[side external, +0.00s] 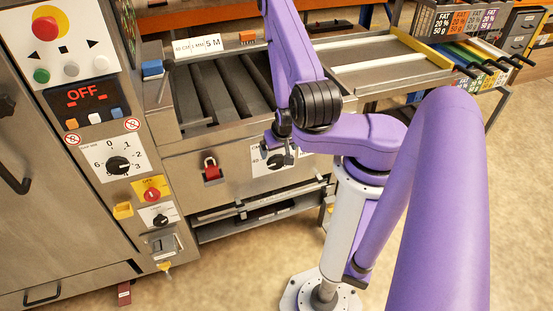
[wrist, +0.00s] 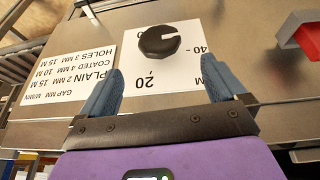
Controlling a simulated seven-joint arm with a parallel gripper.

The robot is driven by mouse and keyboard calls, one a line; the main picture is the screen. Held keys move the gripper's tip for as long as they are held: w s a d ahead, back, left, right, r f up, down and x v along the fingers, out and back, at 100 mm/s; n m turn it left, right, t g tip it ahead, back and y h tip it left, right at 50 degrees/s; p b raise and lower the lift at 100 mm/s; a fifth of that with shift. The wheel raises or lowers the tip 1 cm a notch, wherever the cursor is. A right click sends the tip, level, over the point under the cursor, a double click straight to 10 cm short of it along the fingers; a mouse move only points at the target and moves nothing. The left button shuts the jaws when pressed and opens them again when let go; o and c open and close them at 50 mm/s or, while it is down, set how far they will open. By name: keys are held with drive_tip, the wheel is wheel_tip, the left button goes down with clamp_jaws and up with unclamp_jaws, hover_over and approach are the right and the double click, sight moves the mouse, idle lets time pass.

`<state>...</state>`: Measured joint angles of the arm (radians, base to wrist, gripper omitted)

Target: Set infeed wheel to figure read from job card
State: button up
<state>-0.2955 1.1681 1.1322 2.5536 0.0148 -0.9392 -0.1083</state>
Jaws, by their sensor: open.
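A black round knob (wrist: 159,41) sits on a white dial plate (wrist: 136,68) in the wrist view. Its pale notch points right, slightly above the 40 mark; 20 shows below it. The plate also shows in the side view (side external: 259,168), partly hidden by my wrist. My gripper (wrist: 160,80) is open and empty, its blue fingers spread either side of the plate, the knob ahead of them. Contact cannot be told. A card reading 5 M (side external: 198,46) stands above the rollers; its smaller print is hard to read.
A white speed table card (wrist: 68,76) is beside the dial. A red latch-like part (wrist: 308,35) is right of it. The left cabinet carries a 0-to-6 dial (side external: 119,165), an OFF display (side external: 84,94) and buttons. A roller bed (side external: 215,90) lies above the dial panel.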

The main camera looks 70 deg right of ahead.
sight(277, 158)
drive_tip(key=shift+x, duration=4.45)
drive_tip(key=c, duration=1)
